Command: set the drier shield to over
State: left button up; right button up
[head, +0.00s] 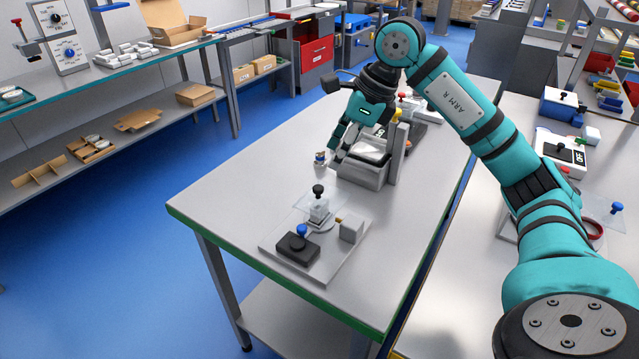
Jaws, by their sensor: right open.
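My right gripper (342,150) is open, pointing down beside the grey box (361,176) on the metal table. A clear plate (303,203), which looks like a shield, is at the fixture on the near part of the table, beside a black knob (318,189) on a post. The frame does not show clearly which unit is the drier. My left gripper is not in view.
The fixture's base plate (335,262) also carries a black block (297,249) with a blue knob and a small grey block (351,229). The table (235,200) is bare left of these. Further devices stand behind my gripper, partly hidden by my arm.

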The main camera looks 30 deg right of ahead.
aim_at(319, 187)
jog(key=x, duration=0.9)
jog(key=shift+w+a+f+p, duration=0.1)
jog(key=shift+f+p, duration=0.15)
jog(key=shift+p, duration=0.15)
jog(key=shift+c, duration=0.4)
grip_shut()
